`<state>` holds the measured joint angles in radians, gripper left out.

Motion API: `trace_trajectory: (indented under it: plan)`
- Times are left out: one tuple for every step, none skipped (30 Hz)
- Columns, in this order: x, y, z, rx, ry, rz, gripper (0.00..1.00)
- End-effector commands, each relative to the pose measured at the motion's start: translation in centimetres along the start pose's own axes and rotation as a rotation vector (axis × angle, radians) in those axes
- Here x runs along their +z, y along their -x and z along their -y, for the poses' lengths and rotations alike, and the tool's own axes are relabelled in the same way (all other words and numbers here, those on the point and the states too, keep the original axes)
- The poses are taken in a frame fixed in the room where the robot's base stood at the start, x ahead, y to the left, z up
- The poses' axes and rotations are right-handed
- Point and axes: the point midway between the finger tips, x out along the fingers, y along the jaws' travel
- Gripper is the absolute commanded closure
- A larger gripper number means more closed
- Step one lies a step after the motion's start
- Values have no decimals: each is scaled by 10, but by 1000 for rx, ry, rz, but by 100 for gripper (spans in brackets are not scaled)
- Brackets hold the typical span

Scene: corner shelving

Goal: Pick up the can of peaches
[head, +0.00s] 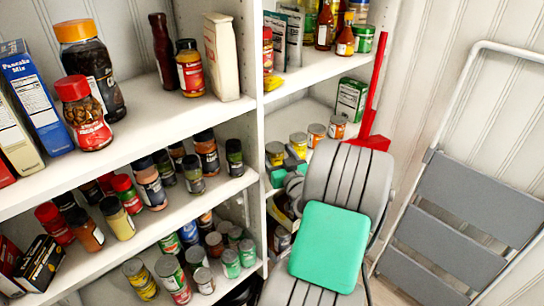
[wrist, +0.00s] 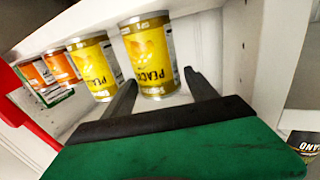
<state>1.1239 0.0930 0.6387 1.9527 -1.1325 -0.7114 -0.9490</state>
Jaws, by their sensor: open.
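A yellow can of peaches (wrist: 150,55) stands upright on a shelf in the wrist view, its label reading partly "PEAC". A second can of peaches (wrist: 93,68) stands just left of it. In the head view, two yellow-labelled cans show on the right-hand shelf, one at the left (head: 275,153) and one beside it (head: 298,145). My gripper (wrist: 161,77) is open in the wrist view. In the head view my arm hides most of the gripper.
Orange cans (wrist: 57,67) stand left of the peaches. A white shelf upright (wrist: 240,60) is close on the right. A red long-handled tool (head: 370,130) leans by the shelf's right end. A grey step ladder (head: 450,220) stands at the right.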

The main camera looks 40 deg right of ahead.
Motion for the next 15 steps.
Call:
trace_trajectory:
  plan:
    - [-3,-8,1,-2,-1,0,33]
    - [-3,-12,0,-1,-1,1,33]
    - [-5,-20,0,-3,0,0,33]
    - [-5,-26,0,-3,-1,1,33]
    - [-5,-32,0,-3,-1,0,33]
    - [-4,-38,0,-3,0,0,33]
    - [-4,-42,0,-3,-1,0,33]
    - [-3,-46,1,-3,0,0,33]
    - [-2,-48,1,-3,0,1,33]
    - [-2,-50,1,-2,0,1,33]
    - [-2,-50,1,-2,-1,0,33]
    - [-2,-50,1,-2,-1,0,33]
    - [-2,-50,1,-2,-1,0,33]
    - [-2,-50,1,-2,-1,0,33]
    - [-2,-50,1,-2,-1,0,33]
